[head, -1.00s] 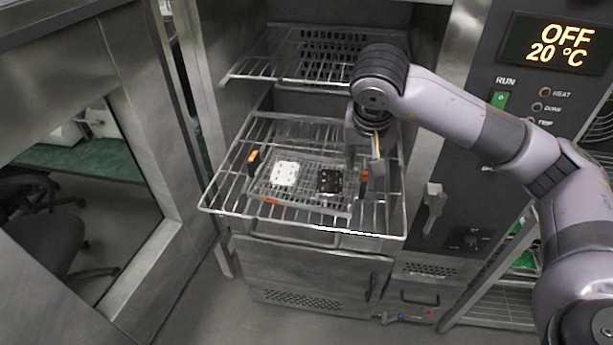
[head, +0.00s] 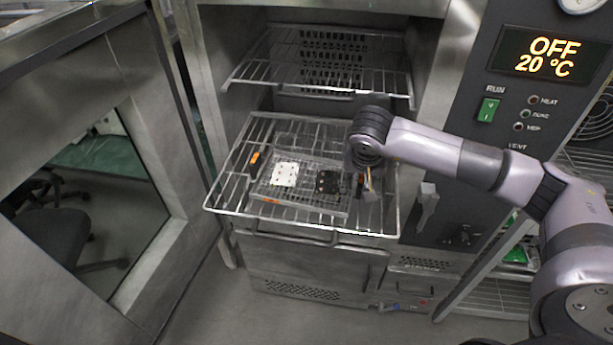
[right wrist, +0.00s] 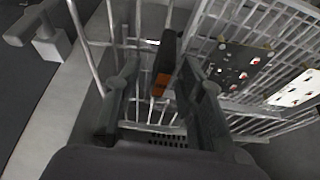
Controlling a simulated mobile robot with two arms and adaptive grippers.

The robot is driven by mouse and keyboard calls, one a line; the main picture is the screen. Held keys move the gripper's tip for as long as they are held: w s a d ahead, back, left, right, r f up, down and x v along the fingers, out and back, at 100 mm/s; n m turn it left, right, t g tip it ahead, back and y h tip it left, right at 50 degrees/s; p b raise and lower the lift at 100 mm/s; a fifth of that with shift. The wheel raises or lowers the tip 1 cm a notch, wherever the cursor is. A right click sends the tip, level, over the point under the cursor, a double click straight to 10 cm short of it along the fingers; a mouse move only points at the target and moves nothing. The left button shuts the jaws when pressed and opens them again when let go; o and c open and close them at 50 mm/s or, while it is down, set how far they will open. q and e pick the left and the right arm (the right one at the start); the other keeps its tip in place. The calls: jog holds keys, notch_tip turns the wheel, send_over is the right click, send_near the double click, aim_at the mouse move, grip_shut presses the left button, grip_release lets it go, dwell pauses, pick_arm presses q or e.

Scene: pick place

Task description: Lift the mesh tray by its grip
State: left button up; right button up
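The mesh tray (head: 268,191) lies on the pulled-out wire rack in the oven. It holds a white board (head: 284,174) and a black board (head: 328,182). Its left grip (head: 254,160) is black and orange. My right gripper (head: 366,188) is at the tray's right side and largely hides the grip there. In the right wrist view, this black grip (right wrist: 167,54) with an orange band shows between the two spread fingers of my right gripper (right wrist: 158,68). I see no clear contact on both sides. My left gripper is not in view.
The wire rack (head: 222,203) sticks out of the open oven chamber, with another rack (head: 265,68) above it. A latch handle (head: 427,203) stands on the right panel near my arm. The open door (head: 150,190) is at left.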

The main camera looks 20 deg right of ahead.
grip_shut()
dwell(0.3)
dwell(0.3)
